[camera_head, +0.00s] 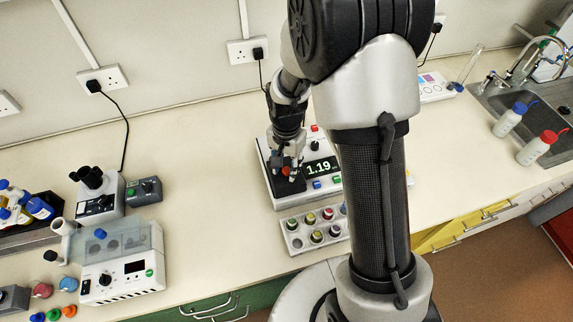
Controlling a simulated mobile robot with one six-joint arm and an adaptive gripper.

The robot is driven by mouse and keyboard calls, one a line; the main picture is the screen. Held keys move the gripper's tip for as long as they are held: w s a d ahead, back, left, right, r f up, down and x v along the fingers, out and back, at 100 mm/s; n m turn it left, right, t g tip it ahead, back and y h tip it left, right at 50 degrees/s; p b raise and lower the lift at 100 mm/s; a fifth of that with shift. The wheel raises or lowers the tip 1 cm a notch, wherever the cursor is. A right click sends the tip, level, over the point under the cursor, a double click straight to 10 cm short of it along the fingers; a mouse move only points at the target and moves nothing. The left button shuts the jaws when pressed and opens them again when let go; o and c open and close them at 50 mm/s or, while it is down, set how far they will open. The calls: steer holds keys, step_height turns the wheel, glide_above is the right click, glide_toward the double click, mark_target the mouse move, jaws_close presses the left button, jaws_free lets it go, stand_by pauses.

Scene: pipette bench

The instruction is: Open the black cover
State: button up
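The black cover (289,186) is a small dark piece on the left part of a white bench device (311,148) with a display reading 1.19. My gripper (287,168) points down right over the cover, with its tips at or very near it. The fingers are small and partly merge with the dark cover, so I cannot tell whether they touch it or how far apart they are. The cover looks low and flat on the device. My arm hides the device's right side.
A grey rack (314,230) with several coloured caps stands just in front of the device. A white instrument with a clear lid (120,270) and a microscope-like unit (97,198) stand to the left. Bottles (510,119) stand by the sink at right. Bench between is clear.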

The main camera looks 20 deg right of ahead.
jaws_close()
stand_by(0.4)
steer(key=shift+w, duration=0.2)
steer(key=w, duration=1.1)
steer(key=shift+w+p, duration=0.15)
steer(key=shift+p, duration=0.25)
steer(key=shift+o, duration=1.5)
jaws_free()
steer(key=shift+r, duration=0.1)
